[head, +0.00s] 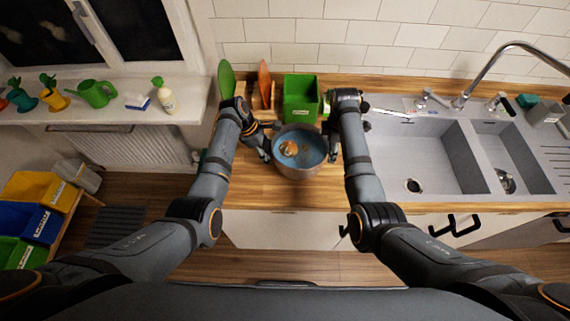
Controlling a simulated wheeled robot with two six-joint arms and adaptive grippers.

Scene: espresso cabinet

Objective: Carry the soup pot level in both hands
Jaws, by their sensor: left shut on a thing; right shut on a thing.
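The soup pot (299,172) is a round metal pot with blue contents and brownish pieces in it. It is over the wooden counter, left of the sink, and looks about level. My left gripper (264,151) is shut on the pot's left side. My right gripper (334,150) is shut on its right side. The fingertips and handles are too small to see clearly. I cannot tell whether the pot's base touches the counter.
A green box (301,98) stands behind the pot, with green and orange boards (265,84) in a rack beside it. The grey sink (415,160) and its tap (480,70) are to the right. The windowsill (120,112) holds plants and bottles. Bare wooden counter (250,190) lies left of the pot.

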